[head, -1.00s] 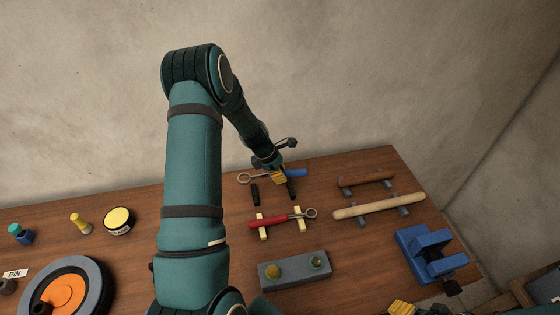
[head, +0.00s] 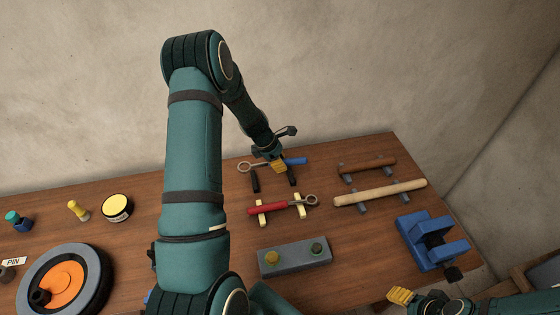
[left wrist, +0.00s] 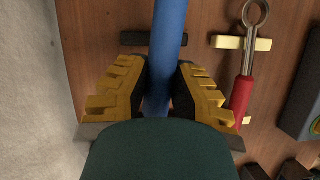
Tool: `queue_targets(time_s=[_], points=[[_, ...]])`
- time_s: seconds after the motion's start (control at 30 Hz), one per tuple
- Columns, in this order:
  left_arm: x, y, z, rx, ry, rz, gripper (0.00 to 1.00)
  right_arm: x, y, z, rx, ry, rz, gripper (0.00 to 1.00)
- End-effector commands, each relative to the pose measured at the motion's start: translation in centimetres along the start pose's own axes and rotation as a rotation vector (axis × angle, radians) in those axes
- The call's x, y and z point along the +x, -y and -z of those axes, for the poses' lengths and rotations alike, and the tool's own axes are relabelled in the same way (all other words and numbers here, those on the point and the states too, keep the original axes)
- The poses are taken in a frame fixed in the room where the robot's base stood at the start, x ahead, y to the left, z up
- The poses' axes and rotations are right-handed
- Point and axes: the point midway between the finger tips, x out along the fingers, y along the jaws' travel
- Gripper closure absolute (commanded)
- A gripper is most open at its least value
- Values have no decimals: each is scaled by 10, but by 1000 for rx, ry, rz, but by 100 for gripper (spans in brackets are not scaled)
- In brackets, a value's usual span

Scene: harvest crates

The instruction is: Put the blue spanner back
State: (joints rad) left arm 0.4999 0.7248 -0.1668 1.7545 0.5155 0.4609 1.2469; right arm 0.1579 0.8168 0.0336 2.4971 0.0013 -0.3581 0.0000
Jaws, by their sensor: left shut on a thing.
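The blue spanner has a blue handle (head: 297,161) at right and a metal ring end (head: 244,167) at left. It lies across two black rests (head: 254,181) near the back of the bench, as seen from the head. My left gripper (head: 278,167) is shut on it. In the left wrist view the blue handle (left wrist: 170,35) runs between the yellow-padded fingers and over a black rest (left wrist: 140,38). I cannot tell whether it touches the rests. My right gripper (head: 401,295) shows at the lower right; its jaws are unclear.
A red spanner (head: 268,210) lies on cream rests just in front. Two wooden handles (head: 385,197) lie on grey rests at right. A grey block (head: 293,258), a blue vise (head: 432,240) and an orange-centred wheel (head: 65,282) stand nearer. The wall is close behind the bench.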

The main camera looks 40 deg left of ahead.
Motion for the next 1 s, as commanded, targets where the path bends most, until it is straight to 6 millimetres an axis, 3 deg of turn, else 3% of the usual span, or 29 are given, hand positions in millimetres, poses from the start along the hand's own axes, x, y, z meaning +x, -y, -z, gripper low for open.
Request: queue_targets(time_s=[0.5, 1.0], points=[[43, -1, 18, 0, 0, -1, 100, 37, -13, -4, 1, -2, -5, 45], [46, -1, 20, 0, 0, -2, 100, 39, -14, -5, 1, -2, -7, 45]])
